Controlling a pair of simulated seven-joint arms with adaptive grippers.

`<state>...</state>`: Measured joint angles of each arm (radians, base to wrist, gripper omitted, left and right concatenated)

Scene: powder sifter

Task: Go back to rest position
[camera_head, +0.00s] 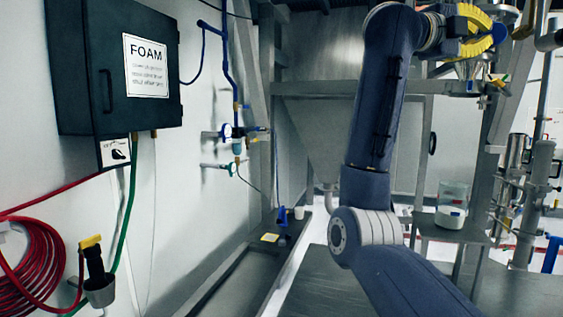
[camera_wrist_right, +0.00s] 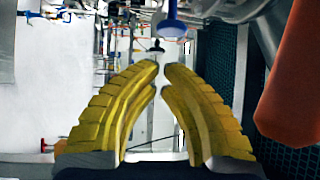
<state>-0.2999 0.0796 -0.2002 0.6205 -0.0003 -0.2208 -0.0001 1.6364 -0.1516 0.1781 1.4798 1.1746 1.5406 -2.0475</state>
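My right arm rises through the middle of the head view. Its yellow-fingered right gripper (camera_head: 478,32) is high at the upper right, in front of metal equipment. In the right wrist view the two yellow ribbed fingers of this gripper (camera_wrist_right: 162,68) lean together. Their tips almost meet, with a narrow slit between them and nothing seen held. A dark round knob-like part (camera_wrist_right: 157,46) shows beyond the tips; I cannot tell how far off it is. My left gripper is not in view.
A large metal hopper (camera_head: 312,125) stands behind my arm. A clear container with white powder (camera_head: 450,217) stands on a metal stand at right. A FOAM box (camera_head: 105,90) and red hose (camera_head: 32,265) are on the left wall. An orange-red cylinder (camera_wrist_right: 292,85) is close at right in the wrist view.

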